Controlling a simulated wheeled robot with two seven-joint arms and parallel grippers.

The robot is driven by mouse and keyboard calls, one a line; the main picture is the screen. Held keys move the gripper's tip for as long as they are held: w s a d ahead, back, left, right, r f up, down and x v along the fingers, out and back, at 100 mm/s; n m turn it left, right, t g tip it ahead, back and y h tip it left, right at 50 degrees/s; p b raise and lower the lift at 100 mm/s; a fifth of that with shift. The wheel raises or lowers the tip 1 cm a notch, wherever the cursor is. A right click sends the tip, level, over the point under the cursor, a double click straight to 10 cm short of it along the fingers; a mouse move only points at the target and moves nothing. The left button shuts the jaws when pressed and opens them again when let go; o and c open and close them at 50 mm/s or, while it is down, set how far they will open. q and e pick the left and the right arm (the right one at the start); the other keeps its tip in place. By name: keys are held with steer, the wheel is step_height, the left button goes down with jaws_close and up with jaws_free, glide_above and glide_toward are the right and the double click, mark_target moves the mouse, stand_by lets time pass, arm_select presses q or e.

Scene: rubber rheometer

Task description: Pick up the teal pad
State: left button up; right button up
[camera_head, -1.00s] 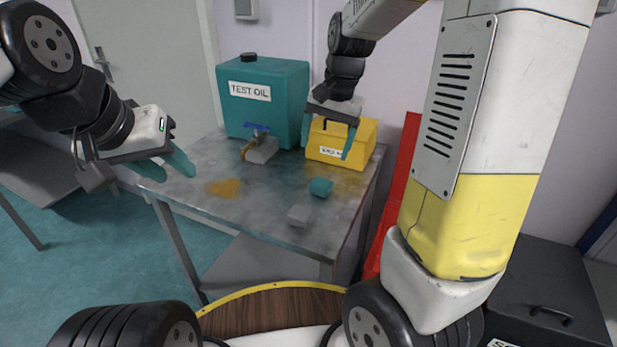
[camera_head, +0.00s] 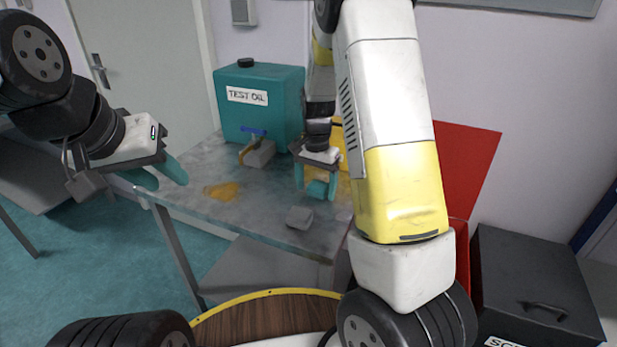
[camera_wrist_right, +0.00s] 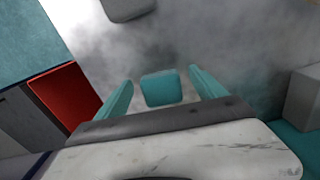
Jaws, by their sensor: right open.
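The teal pad (camera_head: 317,189) lies on the grey metal table, below my right gripper (camera_head: 316,188) in the head view. In the right wrist view the teal pad (camera_wrist_right: 161,88) shows between the two teal fingers of my right gripper (camera_wrist_right: 161,90), with gaps on both sides. The right gripper is open and points down. I cannot tell its exact height over the pad. My left gripper (camera_head: 166,178) is at the table's left edge, with its two fingers apart and nothing between them.
A grey block (camera_head: 299,217) lies on the table (camera_head: 262,205) nearer to me. A grey valve block (camera_head: 260,153) stands before the teal TEST OIL tank (camera_head: 280,100). An orange stain (camera_head: 222,190) marks the table. A yellow box is mostly hidden behind my right arm. A red panel (camera_head: 465,165) stands at right.

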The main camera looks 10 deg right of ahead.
mark_target(316, 187)
steer(key=shift+f, duration=0.4)
steer(key=shift+c, duration=0.4)
steer(key=c, duration=1.4)
steer(key=shift+o, duration=0.2)
step_height(316, 187, up, 10)
steer(key=shift+r, duration=0.1)
